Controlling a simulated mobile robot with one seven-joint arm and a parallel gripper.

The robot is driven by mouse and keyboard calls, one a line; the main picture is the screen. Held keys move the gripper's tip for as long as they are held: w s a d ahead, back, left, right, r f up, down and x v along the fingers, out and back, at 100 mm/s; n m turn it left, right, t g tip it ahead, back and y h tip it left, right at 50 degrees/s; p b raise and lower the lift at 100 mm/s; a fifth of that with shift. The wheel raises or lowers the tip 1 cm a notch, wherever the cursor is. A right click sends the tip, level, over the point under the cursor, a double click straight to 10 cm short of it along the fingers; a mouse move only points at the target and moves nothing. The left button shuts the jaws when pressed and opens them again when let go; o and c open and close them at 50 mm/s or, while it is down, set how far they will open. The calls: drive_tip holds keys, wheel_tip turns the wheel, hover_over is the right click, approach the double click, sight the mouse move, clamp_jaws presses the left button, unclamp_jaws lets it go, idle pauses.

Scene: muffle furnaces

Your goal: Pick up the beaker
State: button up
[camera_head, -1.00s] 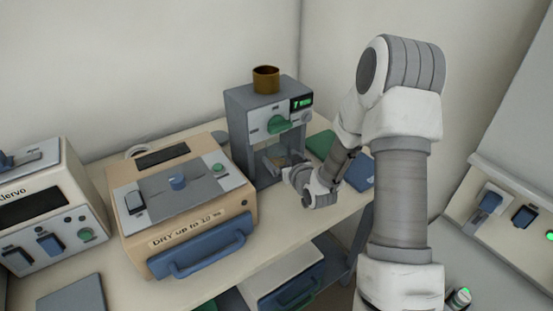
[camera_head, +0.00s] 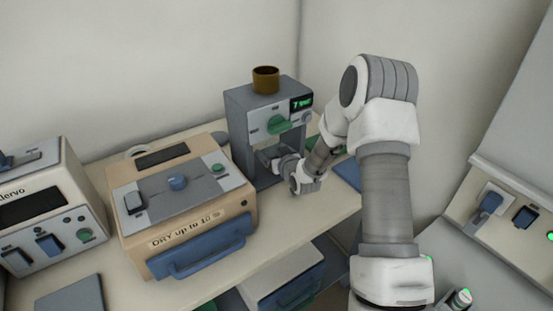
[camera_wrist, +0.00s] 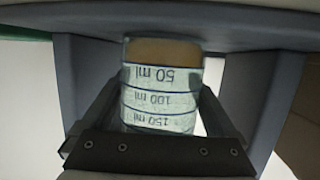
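The clear beaker (camera_wrist: 160,95) has volume marks that read upside down in the wrist view, and brown contents at its upper end in that picture. It is under the overhang of the grey machine (camera_head: 237,125), which has a green knob and lit display. My gripper (camera_wrist: 161,88) has one finger on each side of the beaker, spread wide. The fingertips are close to its sides; contact is not clear. In the head view my gripper (camera_head: 280,168) is at the machine's front opening, and the beaker is mostly hidden there.
A brown cup (camera_head: 266,79) stands on the machine. A beige furnace (camera_head: 130,225) with a blue handle is close on the left, with another device (camera_head: 50,205) beyond it. A blue pad (camera_head: 347,173) lies on the table to the right, behind my arm.

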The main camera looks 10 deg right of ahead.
drive_tip(key=c, duration=1.2)
drive_tip(key=shift+r, duration=0.15)
